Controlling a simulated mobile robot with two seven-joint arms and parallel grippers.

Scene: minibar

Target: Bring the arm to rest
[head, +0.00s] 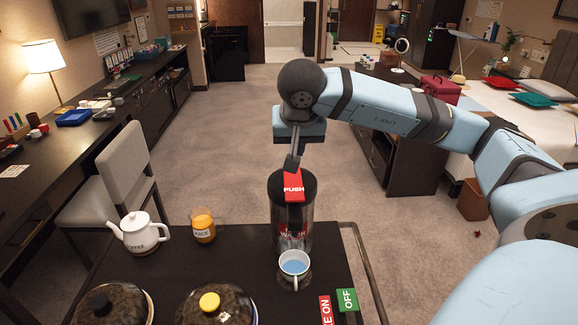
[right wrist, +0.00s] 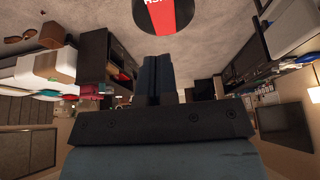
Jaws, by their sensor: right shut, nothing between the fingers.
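My right arm reaches in from the right in the head view. Its gripper (head: 292,162) points down over the dispenser (head: 291,215), with the fingertips at or just above the red PUSH top; I cannot tell whether they touch. In the right wrist view the gripper (right wrist: 158,62) has its fingers together and empty, and the dispenser's dark top with its red strip (right wrist: 170,12) lies beyond them. A cup (head: 294,266) with blue liquid stands on the dark cart right in front of the dispenser. My left gripper is not in view.
On the cart (head: 175,262) are a white coffee pot (head: 140,232), a juice glass (head: 203,226), two round lidded pots (head: 215,306) and red and green ON/OFF signs (head: 347,300). A rail (head: 362,262) edges the cart's right side. A chair (head: 122,175) stands left; carpet beyond is open.

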